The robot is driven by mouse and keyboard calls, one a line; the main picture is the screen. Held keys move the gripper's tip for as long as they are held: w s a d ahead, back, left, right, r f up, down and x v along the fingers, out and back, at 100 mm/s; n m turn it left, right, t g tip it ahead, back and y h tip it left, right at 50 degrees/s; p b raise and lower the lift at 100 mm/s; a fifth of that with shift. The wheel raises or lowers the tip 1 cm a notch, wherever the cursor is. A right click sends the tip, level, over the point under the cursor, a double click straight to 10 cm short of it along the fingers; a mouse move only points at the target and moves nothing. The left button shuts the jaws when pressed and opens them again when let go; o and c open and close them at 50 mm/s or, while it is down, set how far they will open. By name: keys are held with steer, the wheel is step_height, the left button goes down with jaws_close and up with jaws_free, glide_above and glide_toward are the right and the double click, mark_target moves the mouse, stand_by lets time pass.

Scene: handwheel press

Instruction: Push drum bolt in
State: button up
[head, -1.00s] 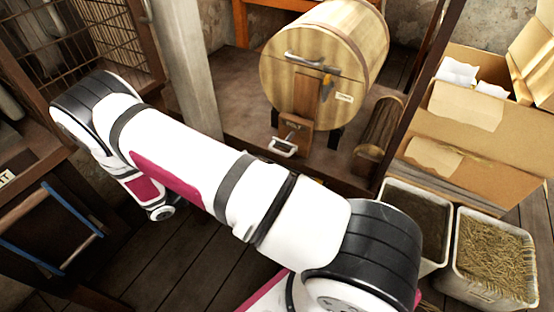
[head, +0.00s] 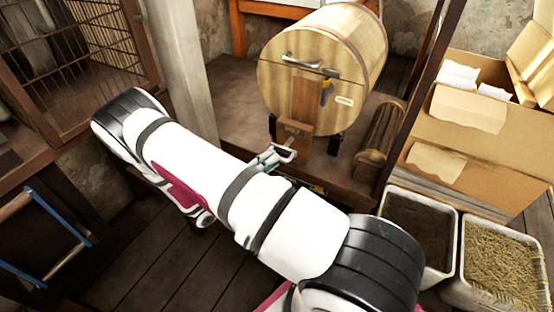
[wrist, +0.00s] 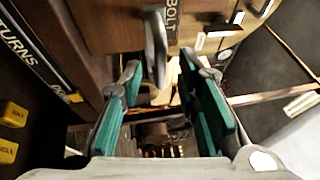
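The wooden drum (head: 318,75) stands on a wooden stand, with a wooden block (head: 294,138) low on its front. The bolt's metal loop handle (head: 284,151) sticks out from that block. In the wrist view the block carries a "BOLT" label (wrist: 174,20), and the grey handle (wrist: 156,48) hangs end-on beside it. My gripper (wrist: 163,75) is open, its teal fingers apart on either side of the handle's lower end, with gaps visible. In the head view my gripper (head: 268,160) is beside the handle, partly hidden by my arm.
A metal bar handle (head: 302,62) and a latch (head: 328,88) sit higher on the drum face. Bins (head: 420,222) and a cardboard box (head: 480,130) stand at the right. A post (head: 182,75) and a caged cabinet (head: 75,50) are at the left. Yellow blocks (wrist: 12,115) show in the wrist view.

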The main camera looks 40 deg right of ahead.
mark_target(287, 145)
steer(key=shift+s+d+r, duration=0.1)
steer(key=shift+d+r, duration=0.05)
steer(key=shift+d, duration=0.6)
steer(key=shift+d+r, duration=0.1)
steer(key=shift+d, duration=0.65)
jaws_close()
steer(key=shift+d, duration=0.1)
